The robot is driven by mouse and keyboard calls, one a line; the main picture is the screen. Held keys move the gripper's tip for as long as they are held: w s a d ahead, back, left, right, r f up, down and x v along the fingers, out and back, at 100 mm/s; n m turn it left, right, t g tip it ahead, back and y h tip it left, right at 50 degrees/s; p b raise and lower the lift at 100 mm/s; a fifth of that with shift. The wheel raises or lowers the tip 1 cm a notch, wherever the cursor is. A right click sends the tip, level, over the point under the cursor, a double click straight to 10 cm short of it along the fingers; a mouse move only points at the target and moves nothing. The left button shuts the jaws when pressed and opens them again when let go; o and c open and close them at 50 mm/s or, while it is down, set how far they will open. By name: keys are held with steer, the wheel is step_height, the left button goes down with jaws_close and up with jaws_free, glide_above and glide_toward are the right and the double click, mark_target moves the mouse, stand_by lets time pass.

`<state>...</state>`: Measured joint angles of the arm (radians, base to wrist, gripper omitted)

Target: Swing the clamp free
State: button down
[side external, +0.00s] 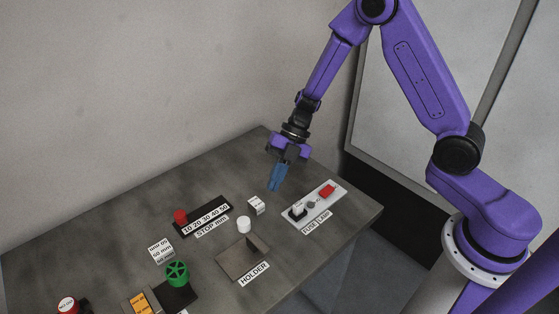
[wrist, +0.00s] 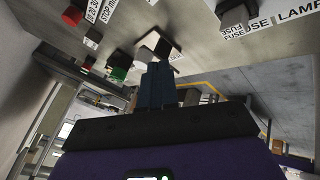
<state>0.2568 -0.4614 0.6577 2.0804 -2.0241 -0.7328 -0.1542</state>
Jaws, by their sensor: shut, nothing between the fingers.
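I cannot pick out a clamp for certain in either view. My gripper (side external: 275,188) hangs above the back right part of the table, its blue fingers pointing down. The fingers are together and empty; they also show shut in the wrist view (wrist: 159,82). A brown holder plate (side external: 236,262) with a dark upright piece (side external: 258,245) lies in front of the gripper, near the label HOLDER. To its right is a pale panel (side external: 338,196) labelled FUSE and LAMP. It carries a red part (side external: 327,190) and a black block with a white top (side external: 298,211).
A white cylinder (side external: 244,224) and a small white labelled block (side external: 257,206) stand below the gripper. A black scale with a red knob (side external: 180,216), another labelled block (side external: 161,251) and a green wheel (side external: 177,273) are leftward. The back left of the grey table (side external: 110,232) is clear.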

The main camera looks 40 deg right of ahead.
steer(key=v, duration=0.2)
steer(key=w+v, duration=0.1)
steer(key=v, duration=0.2)
steer(key=shift+a, duration=0.15)
steer(key=w+a+r+m+t, duration=0.3)
steer(key=a+r+t, duration=0.1)
steer(key=r+t, duration=0.1)
steer(key=s+d+r+m+t+h, duration=0.1)
steer(key=s+r+m+t+h, duration=0.25)
steer(key=r+m, duration=0.2)
steer(key=s+d+m+g+h, duration=0.1)
steer(key=s+d+m+g, duration=0.1)
steer(key=s, duration=0.7)
steer(key=s+d+m+g+h, duration=0.1)
steer(key=s+d+m+g, duration=0.1)
steer(key=s, duration=0.7)
steer(key=s+d+f+m+g+h, duration=0.1)
steer(key=s+d+m+g, duration=0.2)
steer(key=s+d, duration=0.3)
steer(key=s, duration=0.4)
steer(key=shift+m, duration=0.35)
